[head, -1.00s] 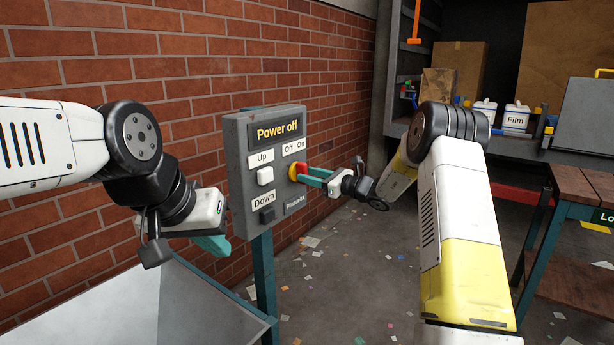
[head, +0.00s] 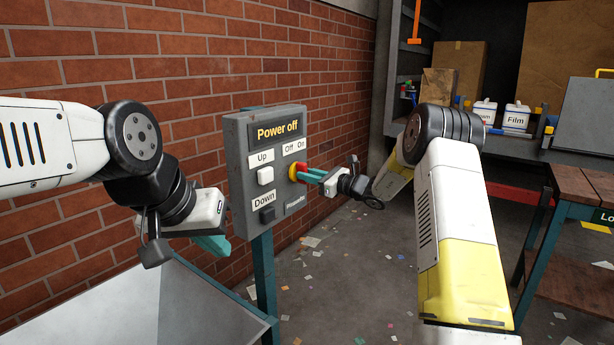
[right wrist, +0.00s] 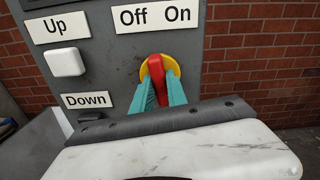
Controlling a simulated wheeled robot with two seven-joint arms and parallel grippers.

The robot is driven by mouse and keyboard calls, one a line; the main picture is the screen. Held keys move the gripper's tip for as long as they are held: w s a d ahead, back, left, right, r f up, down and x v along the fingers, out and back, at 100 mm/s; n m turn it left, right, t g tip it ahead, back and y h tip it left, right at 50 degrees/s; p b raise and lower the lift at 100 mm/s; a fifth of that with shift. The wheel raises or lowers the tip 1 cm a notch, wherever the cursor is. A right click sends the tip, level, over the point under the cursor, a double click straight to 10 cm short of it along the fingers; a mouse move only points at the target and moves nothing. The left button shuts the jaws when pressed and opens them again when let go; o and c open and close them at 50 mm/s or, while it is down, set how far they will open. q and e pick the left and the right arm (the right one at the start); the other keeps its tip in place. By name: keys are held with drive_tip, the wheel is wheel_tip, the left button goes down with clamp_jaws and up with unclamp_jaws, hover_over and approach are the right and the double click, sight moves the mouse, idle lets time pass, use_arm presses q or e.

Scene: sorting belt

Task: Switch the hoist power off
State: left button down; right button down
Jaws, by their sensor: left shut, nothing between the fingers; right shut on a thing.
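The grey hoist control box (head: 240,150) stands on a teal post in front of the brick wall. Its display (head: 277,131) reads "Power off". The red power knob (head: 299,170) on a yellow disc sits under the "Off" and "On" labels. In the right wrist view the knob (right wrist: 157,69) has its top tilted slightly left, towards "Off". My right gripper (head: 313,175) is shut on the knob, with a teal finger on each side of it. My left gripper (head: 217,246) is shut and empty, to the left of and below the box.
The white "Up" button (head: 265,175) and dark "Down" button (head: 267,214) are on the box's left side. A grey metal surface (head: 190,310) lies below my left gripper. A wooden-topped table (head: 590,187) stands at right. Paper scraps litter the floor.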

drive_tip(key=shift+n, duration=3)
drive_tip(key=c, duration=1.3)
unclamp_jaws()
drive_tip(key=shift+d, duration=0.1)
drive_tip(key=v, duration=0.7)
drive_tip(key=shift+s+d, duration=0.25)
drive_tip(key=shift+s, duration=0.05)
